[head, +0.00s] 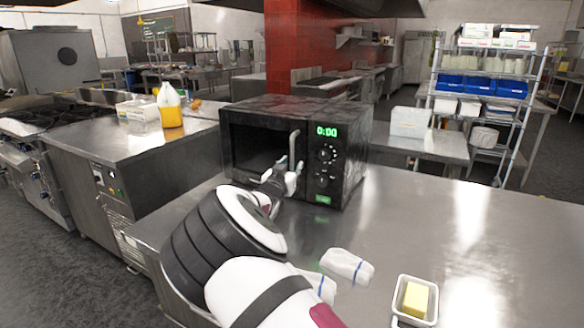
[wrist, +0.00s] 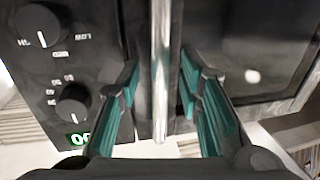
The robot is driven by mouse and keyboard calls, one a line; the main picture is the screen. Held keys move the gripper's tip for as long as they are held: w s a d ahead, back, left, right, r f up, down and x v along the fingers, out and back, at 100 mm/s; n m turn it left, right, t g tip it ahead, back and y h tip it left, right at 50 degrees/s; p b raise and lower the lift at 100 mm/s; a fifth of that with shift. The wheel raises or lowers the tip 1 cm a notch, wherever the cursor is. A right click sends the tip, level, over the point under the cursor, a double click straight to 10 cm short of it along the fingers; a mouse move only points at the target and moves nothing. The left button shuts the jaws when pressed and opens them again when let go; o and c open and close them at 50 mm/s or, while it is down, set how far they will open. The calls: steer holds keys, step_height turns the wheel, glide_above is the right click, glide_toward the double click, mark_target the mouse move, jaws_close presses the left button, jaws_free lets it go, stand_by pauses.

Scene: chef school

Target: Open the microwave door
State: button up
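The black microwave (head: 270,110) stands on the steel counter with its door closed. Its display reads 0:00, and knobs sit on the panel right of the door. The vertical silver handle (head: 293,150) is at the door's right edge. My gripper (head: 290,178) is in front of the handle's lower part. In the wrist view, the handle (wrist: 161,70) runs between the two teal-padded fingers of my gripper (wrist: 160,98). The fingers are apart, with a visible gap on each side of the handle. My forearm hides part of the counter in front of the microwave.
A butter dish (head: 414,302) and a white cloth-like item (head: 347,265) lie on the counter (head: 450,230) to the right of my arm. A yellow bottle (head: 169,105) stands on the counter behind left. The counter right of the microwave is mostly clear.

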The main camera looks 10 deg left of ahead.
steer(key=shift+w+d, duration=0.1)
steer(key=shift+w, duration=0.4)
jaws_close()
steer(key=shift+s, duration=0.15)
